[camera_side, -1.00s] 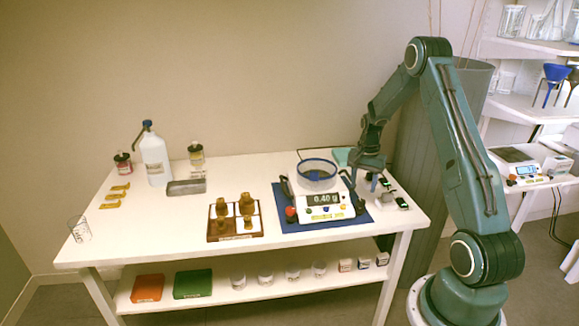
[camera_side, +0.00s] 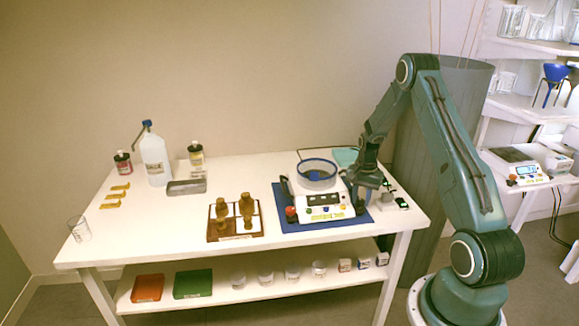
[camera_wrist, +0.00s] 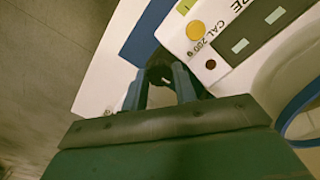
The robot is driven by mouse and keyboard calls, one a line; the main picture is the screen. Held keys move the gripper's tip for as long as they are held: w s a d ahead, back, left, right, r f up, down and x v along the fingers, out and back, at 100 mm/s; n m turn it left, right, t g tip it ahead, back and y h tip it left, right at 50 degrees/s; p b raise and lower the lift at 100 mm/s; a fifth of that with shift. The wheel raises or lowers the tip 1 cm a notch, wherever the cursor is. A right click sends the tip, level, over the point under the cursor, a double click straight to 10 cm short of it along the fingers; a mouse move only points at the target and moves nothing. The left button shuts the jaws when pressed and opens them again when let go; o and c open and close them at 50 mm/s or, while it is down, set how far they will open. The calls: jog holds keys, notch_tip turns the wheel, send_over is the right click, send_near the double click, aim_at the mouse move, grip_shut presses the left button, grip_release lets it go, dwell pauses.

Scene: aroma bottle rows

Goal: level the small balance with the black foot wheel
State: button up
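The small balance (camera_side: 324,213) stands on a blue mat (camera_side: 284,227) at the right of the table, with a blue-rimmed round pan or ring (camera_side: 317,172) on top. Its display (camera_side: 324,200) shows dashes, also in the wrist view (camera_wrist: 257,33). My gripper (camera_side: 361,206) is down at the balance's right front corner. In the wrist view my gripper's two fingers (camera_wrist: 161,80) are apart, one on each side of the black foot wheel (camera_wrist: 160,62). The fingers partly hide the wheel, and I cannot tell whether they press on it. The level indicator is not clear.
A red knob or wheel (camera_side: 291,211) is at the balance's left front. A brown weight stand (camera_side: 234,234) with brass-coloured weights is to the left. A small white device (camera_side: 394,202) with green lights is right of my gripper. The table's front middle is clear.

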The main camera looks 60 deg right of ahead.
jog(key=c, duration=0.3)
jog(key=shift+c, duration=0.2)
jog(key=shift+n, duration=0.5)
jog(key=n, duration=0.2)
jog(key=shift+n, duration=0.3)
jog(key=n, duration=0.4)
jog(key=shift+n, duration=0.3)
jog(key=n, duration=0.4)
jog(key=shift+n, duration=0.3)
jog(key=n, duration=0.5)
